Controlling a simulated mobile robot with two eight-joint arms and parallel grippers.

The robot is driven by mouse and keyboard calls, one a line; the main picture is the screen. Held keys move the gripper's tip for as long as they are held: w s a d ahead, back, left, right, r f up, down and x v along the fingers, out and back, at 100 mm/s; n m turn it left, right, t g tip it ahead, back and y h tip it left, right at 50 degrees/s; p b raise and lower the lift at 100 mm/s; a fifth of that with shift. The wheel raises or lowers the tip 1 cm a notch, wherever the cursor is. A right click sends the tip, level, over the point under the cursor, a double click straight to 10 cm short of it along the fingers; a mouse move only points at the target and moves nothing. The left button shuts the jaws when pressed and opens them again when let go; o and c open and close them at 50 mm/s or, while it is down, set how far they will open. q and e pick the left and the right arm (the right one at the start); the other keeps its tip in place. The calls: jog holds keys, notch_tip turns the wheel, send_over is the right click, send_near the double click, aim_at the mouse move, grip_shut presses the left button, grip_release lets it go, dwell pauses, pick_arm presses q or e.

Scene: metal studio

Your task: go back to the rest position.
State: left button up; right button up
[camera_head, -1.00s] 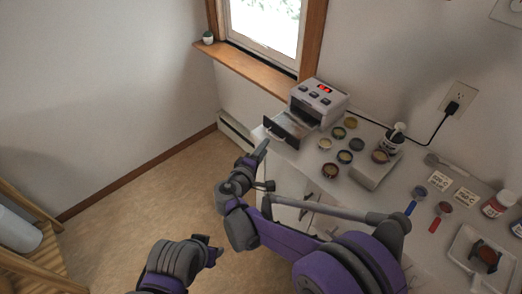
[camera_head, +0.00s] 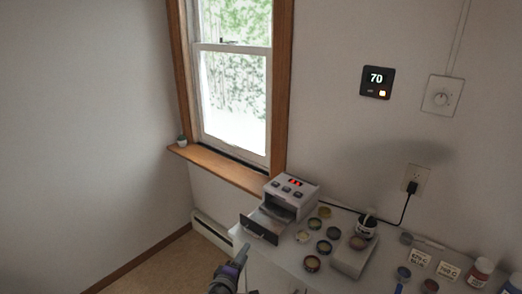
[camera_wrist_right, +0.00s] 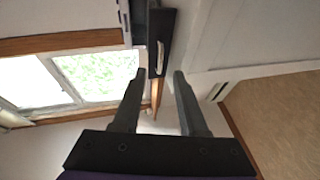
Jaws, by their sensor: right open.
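My right gripper (camera_head: 238,262) shows at the bottom edge of the head view, just below and left of the small kiln's lowered door. In the right wrist view its two fingers (camera_wrist_right: 160,74) are spread apart with nothing held between them. The dark kiln door (camera_wrist_right: 166,45) with its pale handle shows beyond the fingertips. The small grey kiln (camera_head: 291,192) stands on the counter with its dark door (camera_head: 260,229) open at the front and a red display lit. My left gripper is outside both current views.
The white counter (camera_head: 288,264) holds several small round pots (camera_head: 312,263), a raised block (camera_head: 350,261), a jar (camera_head: 366,227), label cards (camera_head: 448,270) and bottles (camera_head: 482,270). A window sill (camera_head: 225,166) with a small plant (camera_head: 182,140) is behind. Floor at left is clear.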

jog(key=s+d+r+m+g+p, duration=0.1)
jog(key=s+d+r+m+g, duration=0.3)
jog(key=d, duration=0.6)
jog(key=s+d+f+m+g+p, duration=0.1)
jog(key=s+d+m+g+p, duration=0.1)
jog(key=s+d, duration=0.6)
jog(key=s+d+m+g+y+p, duration=0.1)
jog(key=s+d+m+y, duration=0.1)
jog(key=s, duration=0.7)
jog(key=s+d+m+g+y+p, duration=0.1)
jog(key=s+d+m+g+y, duration=0.1)
jog(key=s+d+m, duration=0.3)
jog(key=s, duration=0.4)
jog(key=shift+f+m+p, duration=0.2)
jog(key=shift+m+p, duration=0.2)
